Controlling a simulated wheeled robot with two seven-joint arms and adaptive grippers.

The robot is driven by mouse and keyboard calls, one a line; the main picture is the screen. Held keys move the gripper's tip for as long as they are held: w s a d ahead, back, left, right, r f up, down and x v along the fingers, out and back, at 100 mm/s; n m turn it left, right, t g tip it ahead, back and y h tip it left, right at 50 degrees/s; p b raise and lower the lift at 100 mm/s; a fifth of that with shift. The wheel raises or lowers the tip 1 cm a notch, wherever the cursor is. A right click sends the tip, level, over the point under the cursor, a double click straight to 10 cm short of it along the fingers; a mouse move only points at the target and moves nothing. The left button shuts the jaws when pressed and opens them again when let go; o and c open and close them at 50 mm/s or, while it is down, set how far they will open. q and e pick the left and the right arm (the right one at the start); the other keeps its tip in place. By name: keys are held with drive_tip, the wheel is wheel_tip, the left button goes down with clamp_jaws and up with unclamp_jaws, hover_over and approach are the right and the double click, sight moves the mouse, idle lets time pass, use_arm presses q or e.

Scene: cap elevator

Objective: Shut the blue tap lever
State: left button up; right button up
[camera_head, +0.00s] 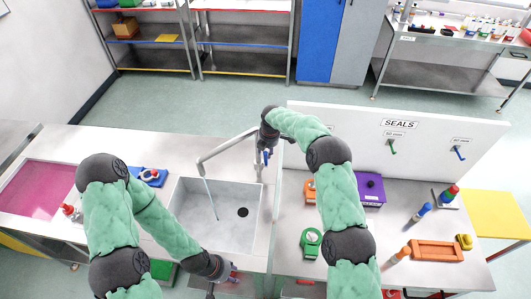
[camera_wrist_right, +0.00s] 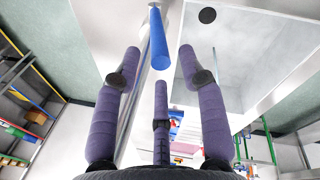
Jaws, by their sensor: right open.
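The blue tap lever (camera_wrist_right: 158,40) shows in the right wrist view, ahead of and between the spread purple fingers of my right gripper (camera_wrist_right: 160,70). The lever appears apart from the fingers. In the head view, my right gripper (camera_head: 265,147) hangs over the base of the tap and mostly hides the lever. The grey tap spout (camera_head: 228,146) reaches left over the sink (camera_head: 183,212), and a thin bluish stream (camera_head: 211,199) falls from it into the basin. My left gripper (camera_head: 223,283) is low at the sink's front edge; its jaws are unclear.
The sink has a dark drain (camera_head: 243,212). A white SEALS panel (camera_head: 355,140) stands right of the tap. A purple box (camera_head: 373,189), a green item (camera_head: 311,241) and an orange tray (camera_head: 437,251) sit on the right counter. A pink basin (camera_head: 38,190) is at left.

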sight(266, 160)
drive_tip(key=shift+p+x, duration=0.3)
drive_tip(key=shift+x, duration=1.65)
clamp_jaws()
